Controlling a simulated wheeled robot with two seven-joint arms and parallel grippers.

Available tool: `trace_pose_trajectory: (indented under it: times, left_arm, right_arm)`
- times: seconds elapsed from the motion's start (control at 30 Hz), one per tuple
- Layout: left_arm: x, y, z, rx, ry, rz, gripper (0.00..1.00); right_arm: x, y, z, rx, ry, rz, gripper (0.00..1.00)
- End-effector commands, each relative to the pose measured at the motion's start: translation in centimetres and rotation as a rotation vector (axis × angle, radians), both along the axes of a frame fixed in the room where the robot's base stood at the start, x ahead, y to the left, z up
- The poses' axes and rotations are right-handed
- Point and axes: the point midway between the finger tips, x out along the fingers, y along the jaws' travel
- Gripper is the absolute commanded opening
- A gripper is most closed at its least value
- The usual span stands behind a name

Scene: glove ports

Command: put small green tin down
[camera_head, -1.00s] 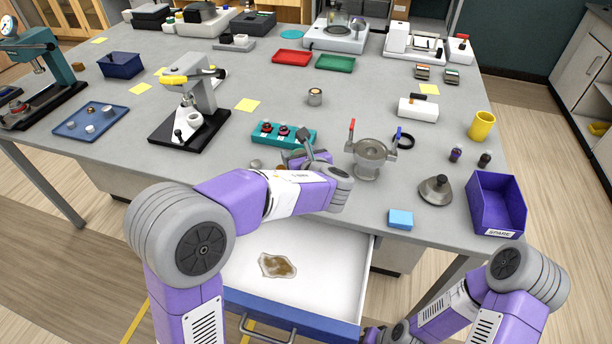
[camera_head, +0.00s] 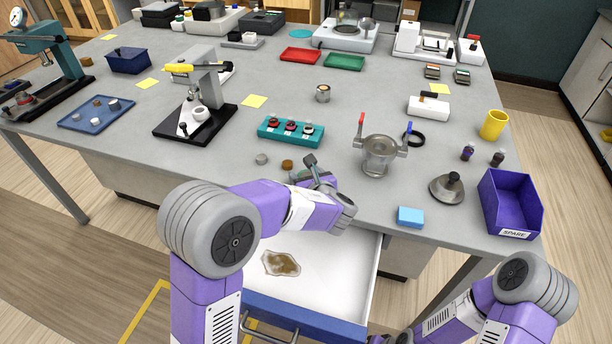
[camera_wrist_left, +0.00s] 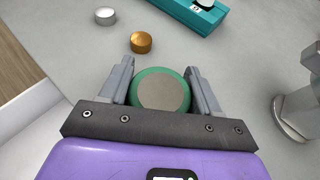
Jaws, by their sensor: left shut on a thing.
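The small green tin (camera_wrist_left: 160,92) has a green rim and a grey round top. My left gripper (camera_wrist_left: 160,80) is shut on it, with one finger on each side, in the left wrist view. In the head view my left gripper (camera_head: 310,170) is over the front part of the grey bench (camera_head: 225,150), above the open drawer's back edge. The tin is mostly hidden there, and I cannot tell whether it touches the bench. Of my right arm (camera_head: 525,285) only links show at the lower right; its fingers are out of frame.
A silver tin (camera_head: 261,159) and a copper tin (camera_head: 287,164) stand just beyond my left gripper.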

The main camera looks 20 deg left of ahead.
Motion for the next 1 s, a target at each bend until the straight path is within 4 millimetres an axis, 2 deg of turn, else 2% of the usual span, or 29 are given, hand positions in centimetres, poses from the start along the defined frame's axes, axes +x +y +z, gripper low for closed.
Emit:
trace_pose_trajectory:
  times: [0.03, 0.07, 0.2, 0.23, 0.6, 0.77, 1.0]
  left_arm:
    - [0.0, 0.0, -0.3, 0.000, 0.000, 0.000, 0.30]
    - [0.0, 0.0, -0.3, 0.000, 0.000, 0.000, 0.63]
    - [0.0, 0.0, -0.2, 0.000, 0.000, 0.000, 0.85]
    - [0.0, 0.0, -0.2, 0.000, 0.000, 0.000, 0.87]
    - [-0.1, -0.1, 0.3, 0.000, 0.000, -0.001, 0.87]
    - [-2.1, -1.6, 1.4, -0.002, -0.001, -0.005, 0.87]
    - [-6.2, -4.4, 3.4, -0.001, 0.000, -0.004, 0.87]
  right_arm:
    - [0.0, 0.0, -0.3, 0.000, 0.000, 0.000, 0.35]
    - [0.0, 0.0, -0.3, 0.000, 0.000, 0.000, 0.35]
    - [0.0, 0.0, -0.2, 0.000, 0.000, 0.000, 0.35]
    - [0.0, 0.0, -0.2, 0.000, 0.000, 0.000, 0.35]
    - [0.0, 0.0, 0.3, 0.000, 0.000, 0.000, 0.35]
    - [0.0, 0.0, 0.9, 0.000, 0.000, 0.000, 0.35]
    - [0.0, 0.0, 2.1, 0.000, 0.000, 0.000, 0.35]
